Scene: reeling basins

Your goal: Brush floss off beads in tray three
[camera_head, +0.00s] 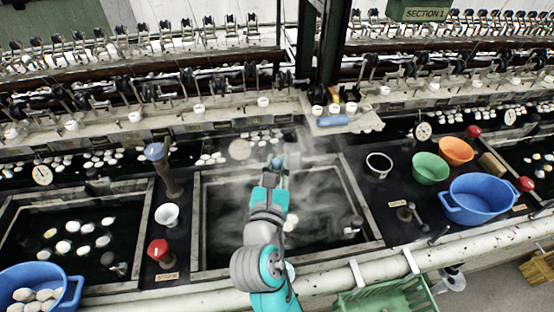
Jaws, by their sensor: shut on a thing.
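My gripper (279,168) is over the far edge of the middle basin (197,225), which steams. It is shut on a small blue thing, mostly hidden by the fingers; I cannot tell if this is a brush. Just beyond lies the back trough with several small white pieces (262,136) and a round pale disc (240,149), apart from the fingers. I cannot tell whether these pieces are the beads, or which tray is three. No floss can be made out. My arm hides part of the middle basin.
A blue-topped post (155,152), white cup (167,214) and red knob (158,249) stand left. A blue cylinder (332,123) lies on the back ledge.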

